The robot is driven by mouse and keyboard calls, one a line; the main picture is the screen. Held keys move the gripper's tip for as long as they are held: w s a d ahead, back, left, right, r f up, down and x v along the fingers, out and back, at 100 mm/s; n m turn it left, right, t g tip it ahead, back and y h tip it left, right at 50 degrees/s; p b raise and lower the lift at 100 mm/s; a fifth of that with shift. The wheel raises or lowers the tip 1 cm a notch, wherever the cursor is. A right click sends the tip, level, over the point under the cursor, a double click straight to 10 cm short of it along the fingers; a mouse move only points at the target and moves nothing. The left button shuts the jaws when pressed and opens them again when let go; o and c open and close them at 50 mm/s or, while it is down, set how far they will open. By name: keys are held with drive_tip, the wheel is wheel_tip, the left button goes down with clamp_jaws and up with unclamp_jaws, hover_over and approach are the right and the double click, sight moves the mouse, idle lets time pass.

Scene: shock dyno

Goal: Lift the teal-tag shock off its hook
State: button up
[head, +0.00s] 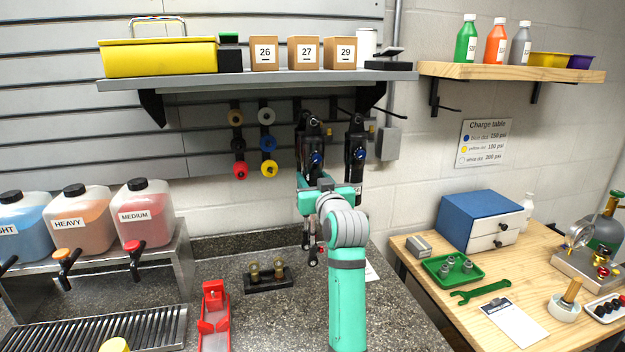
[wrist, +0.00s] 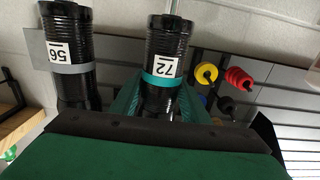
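The teal-tag shock (head: 313,150) is a black ribbed damper hanging below the grey shelf in the head view. In the wrist view the teal-tag shock (wrist: 164,52) carries a teal band and a label reading 72. My gripper (head: 328,190) is at its lower part in the head view. In the wrist view its teal fingers lie on both sides of the shock body, close to it. Whether they press on it cannot be told. The hook is not clearly visible. A second shock (wrist: 68,55) with a grey band and label 56 hangs to the left there.
The second shock (head: 355,148) hangs close on the right in the head view. Coloured bump stops (head: 268,143) hang on the wall to the left. The shelf (head: 260,82) above holds boxes. A black stand (head: 268,279) and a red cradle (head: 213,318) are on the counter.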

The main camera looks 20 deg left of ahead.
sight(316, 177)
drive_tip(key=shift+r, duration=0.15)
clamp_jaws()
drive_tip(key=shift+s+d+r, duration=0.2)
drive_tip(key=shift+s+d, duration=0.2)
drive_tip(key=shift+s, duration=0.2)
drive_tip(key=shift+s+d+r, duration=0.1)
drive_tip(key=shift+s+d, duration=0.1)
drive_tip(key=shift+s+d+r, duration=0.1)
drive_tip(key=shift+s+d, duration=0.1)
drive_tip(key=shift+s, duration=0.1)
drive_tip(key=shift+r+v, duration=0.15)
drive_tip(key=shift+v, duration=0.55)
drive_tip(key=shift+r+v, duration=0.15)
drive_tip(key=shift+v, duration=0.5)
idle(0.6)
drive_tip(key=shift+s+d, duration=0.15)
drive_tip(key=shift+s, duration=0.1)
idle(0.3)
drive_tip(key=shift+s+d, duration=0.15)
drive_tip(key=shift+s, duration=0.15)
